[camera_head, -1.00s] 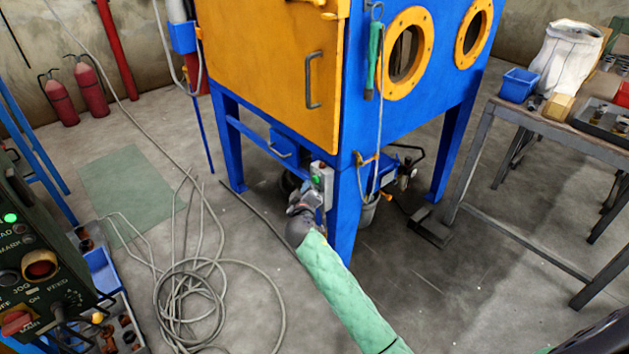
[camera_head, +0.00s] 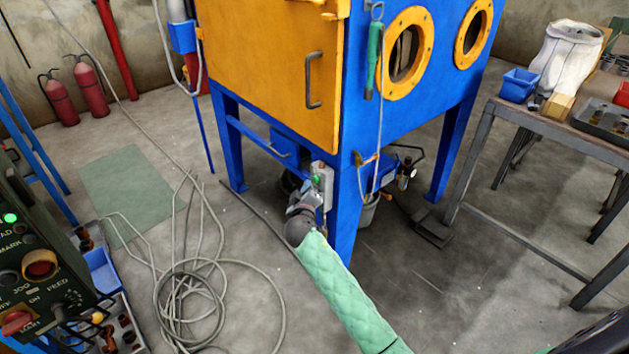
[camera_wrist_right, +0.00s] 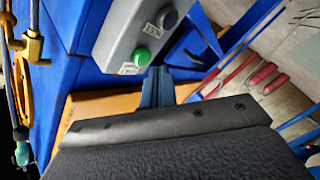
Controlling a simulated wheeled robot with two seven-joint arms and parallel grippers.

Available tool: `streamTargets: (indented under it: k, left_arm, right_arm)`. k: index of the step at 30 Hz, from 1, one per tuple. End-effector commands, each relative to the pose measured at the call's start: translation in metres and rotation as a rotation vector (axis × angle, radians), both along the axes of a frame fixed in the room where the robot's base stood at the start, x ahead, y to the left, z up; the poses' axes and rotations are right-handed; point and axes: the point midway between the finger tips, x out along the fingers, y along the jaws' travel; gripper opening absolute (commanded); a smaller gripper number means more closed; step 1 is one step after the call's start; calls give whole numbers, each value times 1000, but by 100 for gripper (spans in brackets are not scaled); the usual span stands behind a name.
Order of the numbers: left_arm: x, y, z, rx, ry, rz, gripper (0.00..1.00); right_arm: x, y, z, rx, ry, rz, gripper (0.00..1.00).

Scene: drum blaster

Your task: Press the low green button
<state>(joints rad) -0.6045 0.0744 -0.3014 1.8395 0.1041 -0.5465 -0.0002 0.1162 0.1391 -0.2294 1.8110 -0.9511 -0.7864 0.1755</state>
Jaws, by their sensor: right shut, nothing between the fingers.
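The green button (camera_head: 315,180) is on a grey control box (camera_head: 325,177) fixed at the blue cabinet's front leg. In the right wrist view, the round green button (camera_wrist_right: 141,57) sits on the box's face, below a dark button (camera_wrist_right: 167,18). My right gripper (camera_head: 309,194) is just in front of and below the button in the head view. Its shut, empty fingers (camera_wrist_right: 158,72) point toward the box in the wrist view, with the tips beside the green button in the picture. I cannot tell whether they touch the box. My left gripper is out of view.
The blue cabinet (camera_head: 365,120) with its orange door (camera_head: 265,70) stands behind the gripper. A coiled grey cable (camera_head: 190,290) lies on the floor. A dark control panel (camera_head: 40,270) is at the left, and a workbench (camera_head: 560,135) is at the right.

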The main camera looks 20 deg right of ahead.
Motion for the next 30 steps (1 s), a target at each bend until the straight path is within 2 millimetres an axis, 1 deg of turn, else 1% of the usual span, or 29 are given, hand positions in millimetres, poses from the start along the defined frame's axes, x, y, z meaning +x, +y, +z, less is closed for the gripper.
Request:
streamTargets:
  k: [16,30]
  left_arm:
    - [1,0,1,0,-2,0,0]
    - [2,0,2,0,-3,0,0]
  right_arm:
    - [0,0,0,0,0,0,0]
    - [3,-8,0,0,0,0,0]
